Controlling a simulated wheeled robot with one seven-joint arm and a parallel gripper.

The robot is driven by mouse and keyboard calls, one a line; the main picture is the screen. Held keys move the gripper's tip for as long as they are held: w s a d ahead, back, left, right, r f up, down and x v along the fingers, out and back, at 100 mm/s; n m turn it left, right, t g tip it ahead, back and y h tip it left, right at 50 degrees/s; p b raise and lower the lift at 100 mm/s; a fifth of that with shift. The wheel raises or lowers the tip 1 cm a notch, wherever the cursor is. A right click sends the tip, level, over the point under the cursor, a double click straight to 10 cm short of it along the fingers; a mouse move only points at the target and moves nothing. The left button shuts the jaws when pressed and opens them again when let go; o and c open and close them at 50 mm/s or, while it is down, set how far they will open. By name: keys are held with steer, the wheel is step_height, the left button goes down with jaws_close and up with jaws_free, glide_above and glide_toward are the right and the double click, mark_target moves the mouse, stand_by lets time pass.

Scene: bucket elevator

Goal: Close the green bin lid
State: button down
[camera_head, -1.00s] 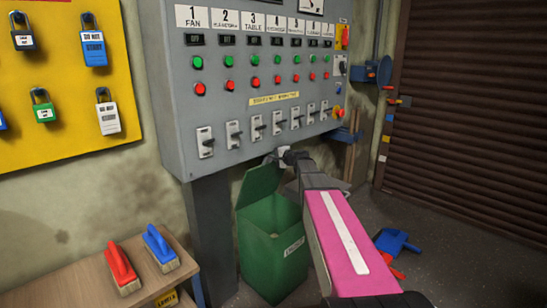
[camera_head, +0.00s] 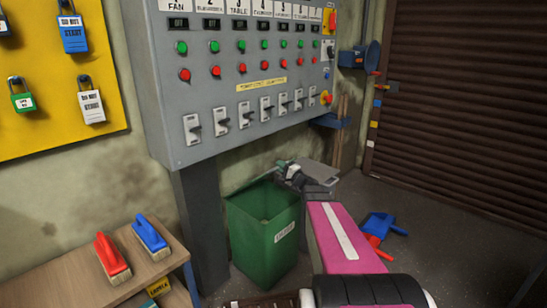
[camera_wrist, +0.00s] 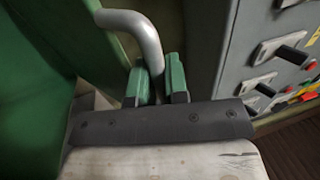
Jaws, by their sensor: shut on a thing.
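The green bin (camera_head: 262,245) stands on the floor below the control panel, with a pale label on its front. Its green lid (camera_head: 266,178) is partly open and tilted, seen almost edge-on in the head view. My gripper (camera_head: 288,170) is at the lid's raised edge. In the wrist view, my gripper's two green fingertips (camera_wrist: 162,82) are closed around a grey curved handle (camera_wrist: 132,20), beside a large green surface (camera_wrist: 35,95) that appears to be the lid. My arm hides part of the bin's right side.
The grey control panel (camera_head: 240,100) with switches hangs above and behind the bin. A bench (camera_head: 120,270) with red (camera_head: 111,254) and blue (camera_head: 149,235) brushes is at the left. A blue dustpan (camera_head: 378,224) lies on the floor at the right.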

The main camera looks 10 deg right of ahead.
steer(key=s+d+f, duration=0.2)
steer(key=s+f, duration=0.1)
steer(key=f, duration=0.9)
steer(key=s+d+f, duration=0.3)
steer(key=s+f, duration=0.1)
steer(key=f, duration=0.7)
steer(key=shift+f+t+y, duration=0.3)
steer(key=shift+f+t, duration=0.1)
steer(key=shift+f, duration=0.1)
steer(key=c, duration=1.4)
jaws_free()
